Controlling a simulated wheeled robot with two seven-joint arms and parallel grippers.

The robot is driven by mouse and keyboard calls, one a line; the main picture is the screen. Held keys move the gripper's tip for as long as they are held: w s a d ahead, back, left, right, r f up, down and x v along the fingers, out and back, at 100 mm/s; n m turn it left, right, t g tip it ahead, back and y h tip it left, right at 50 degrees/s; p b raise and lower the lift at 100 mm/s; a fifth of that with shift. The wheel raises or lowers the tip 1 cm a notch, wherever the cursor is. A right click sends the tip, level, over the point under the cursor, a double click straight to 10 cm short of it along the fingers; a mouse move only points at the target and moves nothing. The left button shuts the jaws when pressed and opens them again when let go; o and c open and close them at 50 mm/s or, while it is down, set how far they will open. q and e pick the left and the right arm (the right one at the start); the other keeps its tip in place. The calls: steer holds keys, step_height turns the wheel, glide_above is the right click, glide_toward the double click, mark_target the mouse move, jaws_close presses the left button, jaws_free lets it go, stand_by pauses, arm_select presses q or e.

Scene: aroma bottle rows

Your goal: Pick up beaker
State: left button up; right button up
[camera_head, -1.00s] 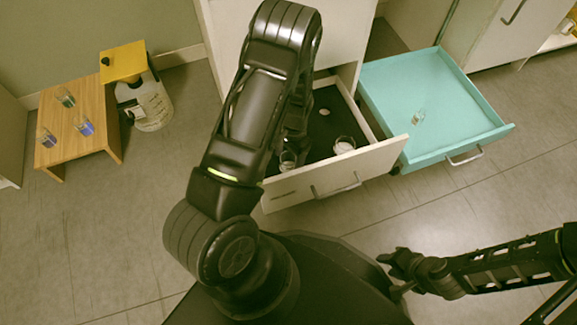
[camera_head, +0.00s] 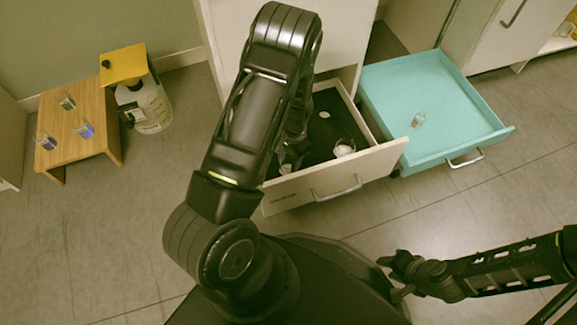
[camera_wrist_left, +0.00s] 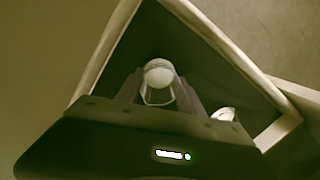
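A clear glass beaker with white contents (camera_wrist_left: 159,79) stands in the open white drawer. In the left wrist view it is between the two fingers of my left gripper (camera_wrist_left: 161,86), which are apart with a slight gap beside the rim. In the head view my left gripper (camera_head: 294,154) reaches down into the drawer and mostly hides this beaker (camera_head: 285,168). A second glass vessel with white contents (camera_head: 343,149) is further right in the drawer, and shows partly in the wrist view (camera_wrist_left: 223,114). My right gripper (camera_head: 392,278) is open and empty, low on the right.
The drawer front (camera_head: 335,182) and walls surround my left gripper. A turquoise drawer (camera_head: 425,90) with a small glass (camera_head: 418,119) is open at right.

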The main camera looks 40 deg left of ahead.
arm_select(q)
steer(key=c, duration=0.8)
steer(key=shift+r+p, duration=2.15)
steer(key=shift+r, duration=2.85)
